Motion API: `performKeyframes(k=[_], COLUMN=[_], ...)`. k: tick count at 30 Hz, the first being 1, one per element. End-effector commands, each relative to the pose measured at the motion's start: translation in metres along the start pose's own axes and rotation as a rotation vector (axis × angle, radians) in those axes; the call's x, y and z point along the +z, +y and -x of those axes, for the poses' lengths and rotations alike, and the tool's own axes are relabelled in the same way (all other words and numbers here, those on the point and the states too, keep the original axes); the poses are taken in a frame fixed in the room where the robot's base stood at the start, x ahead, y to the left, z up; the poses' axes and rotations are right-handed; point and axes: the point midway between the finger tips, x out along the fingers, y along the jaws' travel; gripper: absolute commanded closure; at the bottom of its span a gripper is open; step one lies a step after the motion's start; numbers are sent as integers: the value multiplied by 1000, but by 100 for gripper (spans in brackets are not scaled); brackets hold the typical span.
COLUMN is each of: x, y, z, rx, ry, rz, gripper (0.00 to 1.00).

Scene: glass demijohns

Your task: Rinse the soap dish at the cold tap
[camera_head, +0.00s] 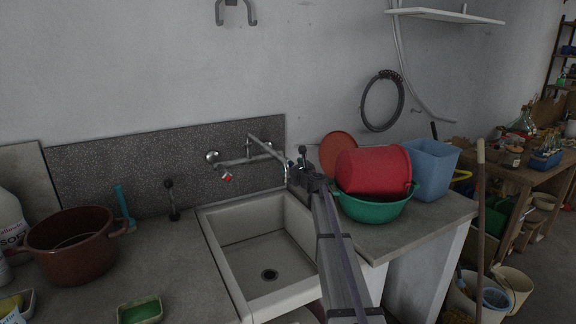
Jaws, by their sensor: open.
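A small shallow dish with a green inside (140,311), which looks like the soap dish, sits on the counter left of the sink, at the bottom edge. Whether the green is soap or the dish's colour is unclear. The wall tap (247,160) is above the white sink (262,240); its long spout reaches right. A red knob (227,177) shows on its left; no cold-marked knob is visible. My gripper (303,162) is at the sink's back right corner, near the spout's end, far from the dish. It is open and looks empty; its fingertips are small and dark.
A brown pot (73,246) and a tray with a yellow item (16,303) stand on the left counter. A red bucket (374,171) in a green basin (375,208) and a blue bin (432,169) crowd the right counter. The sink bowl is empty.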

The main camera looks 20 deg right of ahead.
Motion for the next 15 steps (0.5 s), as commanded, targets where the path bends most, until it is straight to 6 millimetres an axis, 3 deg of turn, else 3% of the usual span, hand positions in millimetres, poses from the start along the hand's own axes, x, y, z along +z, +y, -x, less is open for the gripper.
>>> performKeyframes(k=[1,5,13,15], x=[0,0,0,0], y=[-1,-1,0,0], z=[-15,-34,-36,-36], rx=[1,1,0,0], ry=[0,0,0,0], rz=[0,1,1,1], gripper=[30,30,30,37])
